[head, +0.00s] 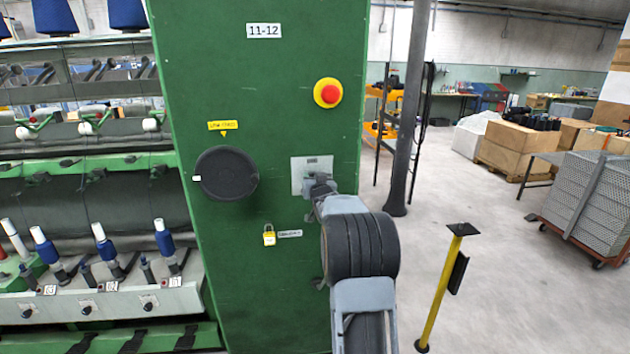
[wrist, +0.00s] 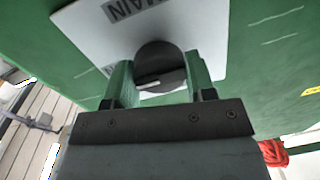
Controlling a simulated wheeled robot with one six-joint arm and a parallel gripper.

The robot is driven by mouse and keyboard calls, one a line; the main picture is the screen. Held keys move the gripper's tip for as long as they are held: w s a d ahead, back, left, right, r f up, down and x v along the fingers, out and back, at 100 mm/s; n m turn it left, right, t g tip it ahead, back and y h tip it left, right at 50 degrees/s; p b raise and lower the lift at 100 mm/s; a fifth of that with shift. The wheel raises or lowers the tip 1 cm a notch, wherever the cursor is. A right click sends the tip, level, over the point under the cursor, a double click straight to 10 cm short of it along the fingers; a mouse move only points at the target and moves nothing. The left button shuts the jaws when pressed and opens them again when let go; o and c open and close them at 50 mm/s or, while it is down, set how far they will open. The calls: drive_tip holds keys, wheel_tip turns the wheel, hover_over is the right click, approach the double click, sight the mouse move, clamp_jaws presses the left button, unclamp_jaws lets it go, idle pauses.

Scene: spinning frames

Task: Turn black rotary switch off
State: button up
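The black rotary switch (wrist: 160,63) is a round dark knob on a white plate lettered "MAIN" in the wrist view. A short white line shows on the knob, running nearly sideways in that view. My gripper (wrist: 160,72) has its two fingers spread, one at each side of the knob; I cannot tell if they touch it. In the head view my gripper (head: 318,180) is at the light plate (head: 298,166) on the green cabinet and hides the switch.
The green cabinet (head: 270,100) also carries a red push button (head: 328,93), a large black disc (head: 226,173) and a yellow padlock (head: 269,235). Spinning machinery is at the left. A yellow post (head: 440,290) and grey column (head: 408,110) stand right, with open floor around.

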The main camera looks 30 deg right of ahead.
drive_tip(key=shift+c, duration=1.4)
drive_tip(key=shift+d, duration=0.2)
drive_tip(key=shift+c, duration=0.6)
drive_tip(key=shift+a, duration=0.2)
drive_tip(key=shift+f+n+b, duration=0.15)
drive_tip(key=shift+n+b, duration=0.35)
drive_tip(key=shift+b, duration=0.3)
drive_tip(key=n+b, duration=0.2)
drive_tip(key=b, duration=0.1)
drive_tip(key=shift+f, duration=0.15)
drive_tip(key=n+b, duration=0.3)
drive_tip(key=n, duration=0.1)
drive_tip(key=shift+a+n+b, duration=0.1)
drive_tip(key=shift+n+b, duration=0.2)
drive_tip(key=shift+b, duration=0.05)
drive_tip(key=n+b, duration=0.3)
drive_tip(key=n, duration=0.2)
drive_tip(key=shift+w+a+g, duration=0.1)
drive_tip(key=shift+g, duration=0.3)
drive_tip(key=shift+n+h+b, duration=0.4)
drive_tip(key=shift+n+b, duration=0.6)
drive_tip(key=shift+n, duration=1.2)
